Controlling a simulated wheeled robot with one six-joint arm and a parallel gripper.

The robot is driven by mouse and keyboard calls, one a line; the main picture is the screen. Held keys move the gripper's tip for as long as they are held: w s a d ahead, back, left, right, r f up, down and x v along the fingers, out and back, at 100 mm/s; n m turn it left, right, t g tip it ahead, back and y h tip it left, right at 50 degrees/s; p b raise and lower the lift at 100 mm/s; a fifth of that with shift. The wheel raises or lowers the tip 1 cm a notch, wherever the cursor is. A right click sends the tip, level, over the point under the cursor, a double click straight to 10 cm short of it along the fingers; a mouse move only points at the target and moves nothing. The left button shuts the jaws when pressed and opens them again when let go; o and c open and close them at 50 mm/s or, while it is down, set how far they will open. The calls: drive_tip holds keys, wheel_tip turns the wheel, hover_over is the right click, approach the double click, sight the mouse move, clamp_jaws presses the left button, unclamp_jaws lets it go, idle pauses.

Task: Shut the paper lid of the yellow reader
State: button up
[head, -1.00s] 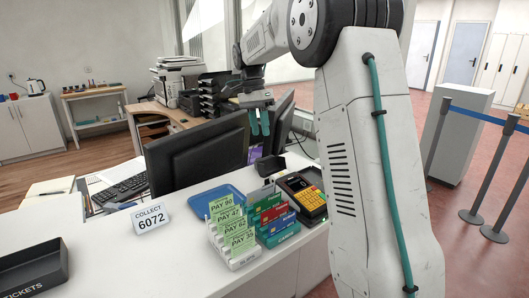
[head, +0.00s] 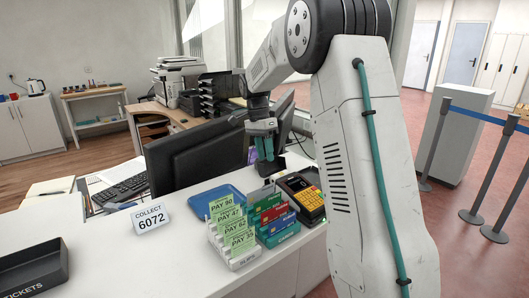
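The yellow reader (head: 304,194) lies on the counter beside the card rack, its dark body with a yellow keypad facing up. A dark piece (head: 268,168) stands up behind its far end; I cannot tell for sure whether this is the paper lid. My gripper (head: 265,158) points down with two teal fingers, above and behind the reader's far end. It looks close to the dark piece, but I cannot tell if it touches. The fingers show side by side, too small to judge whether they are shut. Nothing shows held between them.
Several green, red and blue cards (head: 272,216) stand in a rack left of the reader, next to green PAY slips (head: 232,225). A blue tray (head: 216,201) lies behind them. Monitors (head: 198,158) stand behind. A COLLECT sign (head: 150,217) stands on the left, with bare counter around it.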

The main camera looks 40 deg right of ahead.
sight(274, 173)
clamp_jaws()
drive_tip(key=shift+s+r, duration=0.15)
drive_tip(key=s+t, duration=0.1)
drive_tip(key=s+r+t, duration=0.1)
drive_tip(key=t, duration=0.1)
drive_tip(key=shift+r+t, duration=0.1)
drive_tip(key=shift+t, duration=0.2)
drive_tip(key=s+t, duration=0.2)
drive_tip(key=t, duration=0.1)
drive_tip(key=shift+s+d+r+t, duration=0.1)
drive_tip(key=shift+s+r+t, duration=0.1)
drive_tip(key=shift+s+t, duration=0.1)
drive_tip(key=shift+s+f+t, duration=0.1)
drive_tip(key=shift+s+t, duration=0.6)
drive_tip(key=shift+t, duration=0.4)
drive_tip(key=s+t, duration=0.2)
drive_tip(key=shift+d+f+t+y, duration=0.1)
drive_tip(key=shift+f+t+y, duration=0.2)
drive_tip(key=shift+t, duration=0.1)
drive_tip(key=shift+s+f+t, duration=0.4)
drive_tip(key=shift+s+t, duration=0.2)
drive_tip(key=shift+t, duration=0.45)
drive_tip(key=shift+s+f+t, duration=0.4)
drive_tip(key=shift+s+t, duration=0.15)
drive_tip(key=shift+t, duration=0.5)
